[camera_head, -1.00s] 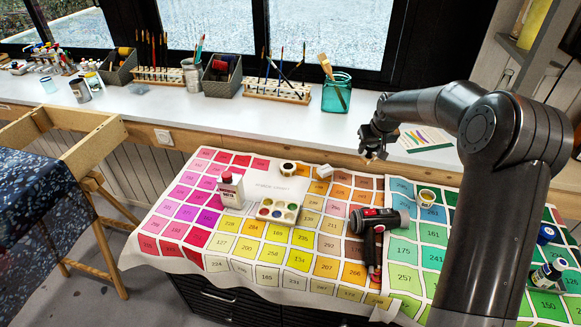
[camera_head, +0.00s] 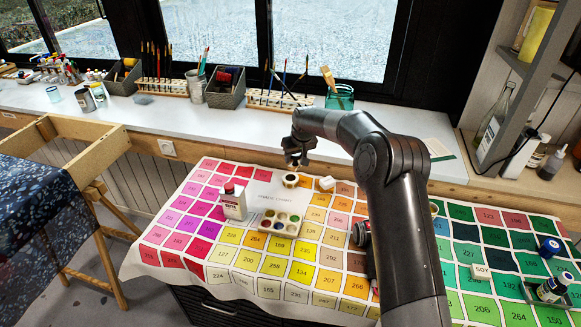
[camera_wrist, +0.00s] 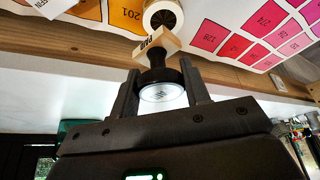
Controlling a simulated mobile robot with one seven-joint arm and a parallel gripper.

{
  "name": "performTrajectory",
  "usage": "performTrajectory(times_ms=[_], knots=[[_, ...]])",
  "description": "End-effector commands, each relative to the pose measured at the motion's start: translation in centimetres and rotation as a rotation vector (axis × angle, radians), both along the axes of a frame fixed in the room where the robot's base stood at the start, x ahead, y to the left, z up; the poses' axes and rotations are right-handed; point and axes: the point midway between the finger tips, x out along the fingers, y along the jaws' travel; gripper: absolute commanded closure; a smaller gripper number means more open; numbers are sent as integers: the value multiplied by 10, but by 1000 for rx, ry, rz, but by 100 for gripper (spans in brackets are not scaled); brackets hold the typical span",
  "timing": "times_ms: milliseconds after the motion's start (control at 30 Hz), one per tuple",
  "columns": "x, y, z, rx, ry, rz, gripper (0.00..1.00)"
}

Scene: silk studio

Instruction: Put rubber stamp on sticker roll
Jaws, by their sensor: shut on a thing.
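The rubber stamp (camera_wrist: 157,46) has a wooden block and a dark knob handle. In the wrist view my gripper (camera_wrist: 158,76) is shut on the handle, with the block pointing away from the palm. The sticker roll (camera_wrist: 164,14), a pale roll with a dark centre, shows just beyond the block. In the head view the roll (camera_head: 290,181) lies on the colour chart cloth near its back edge, and my gripper (camera_head: 296,160) is right above it. The stamp is too small to make out well there. I cannot tell whether stamp and roll touch.
A white bottle with a red cap (camera_head: 233,203) and a paint palette (camera_head: 280,223) stand in front of the roll. A small white block (camera_head: 327,183) lies to its right. A dark tool (camera_head: 361,235) is partly hidden behind my arm. The windowsill (camera_head: 225,118) runs behind.

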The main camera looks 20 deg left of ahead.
Motion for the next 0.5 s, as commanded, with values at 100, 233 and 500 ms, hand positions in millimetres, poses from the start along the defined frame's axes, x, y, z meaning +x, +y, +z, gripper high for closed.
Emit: performTrajectory(times_ms=[100, 233, 500], knots=[[2, 14, -9, 1, 1, -1, 81], [2, 19, -13, 1, -1, -1, 81], [2, 19, -48, 2, 1, -2, 81]])
